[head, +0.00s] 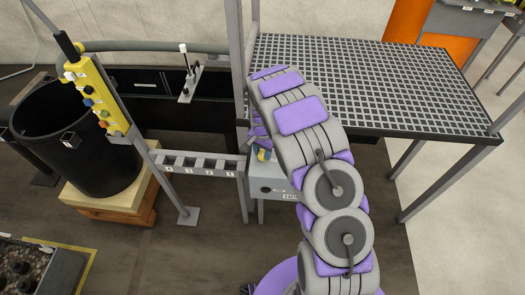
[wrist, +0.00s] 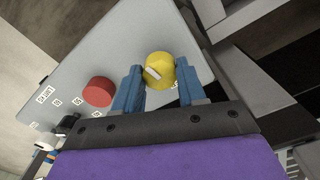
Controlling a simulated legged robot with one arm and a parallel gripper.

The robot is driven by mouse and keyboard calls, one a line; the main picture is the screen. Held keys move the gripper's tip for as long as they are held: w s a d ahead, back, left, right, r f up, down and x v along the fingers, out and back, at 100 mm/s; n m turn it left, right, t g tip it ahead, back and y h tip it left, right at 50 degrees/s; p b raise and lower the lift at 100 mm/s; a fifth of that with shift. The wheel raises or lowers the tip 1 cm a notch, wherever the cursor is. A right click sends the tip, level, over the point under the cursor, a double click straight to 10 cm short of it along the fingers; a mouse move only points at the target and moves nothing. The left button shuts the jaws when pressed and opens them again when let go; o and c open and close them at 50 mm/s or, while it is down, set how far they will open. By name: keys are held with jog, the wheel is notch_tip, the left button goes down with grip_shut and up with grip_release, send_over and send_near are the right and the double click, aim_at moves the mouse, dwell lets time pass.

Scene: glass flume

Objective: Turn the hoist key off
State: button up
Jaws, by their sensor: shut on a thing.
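The hoist key appears as a yellow round knob (wrist: 162,66) with a white pointer mark, on the face of a grey control box (wrist: 110,50). My gripper (wrist: 161,76) is shut on the knob, with one blue finger on each side of it. The white mark slants towards the upper left in the wrist view. In the head view the grey box (head: 268,188) stands low beside the grating platform, and a bit of yellow (head: 263,155) shows at my gripper (head: 260,148). My arm hides part of the box.
A red button (wrist: 98,91) sits left of the knob on the same face. A numbered rack (head: 200,164) runs up to the box. The grating platform (head: 370,80) lies behind my arm.

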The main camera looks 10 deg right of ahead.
aim_at(262, 153)
jog(key=shift+w+r+m, duration=0.2)
jog(key=shift+m, duration=0.6)
jog(key=o, duration=0.8)
jog(key=shift+o, duration=1.2)
jog(key=shift+s+f, duration=0.1)
jog(key=shift+f, duration=0.05)
notch_tip(262, 153, up, 17)
jog(key=p, duration=0.2)
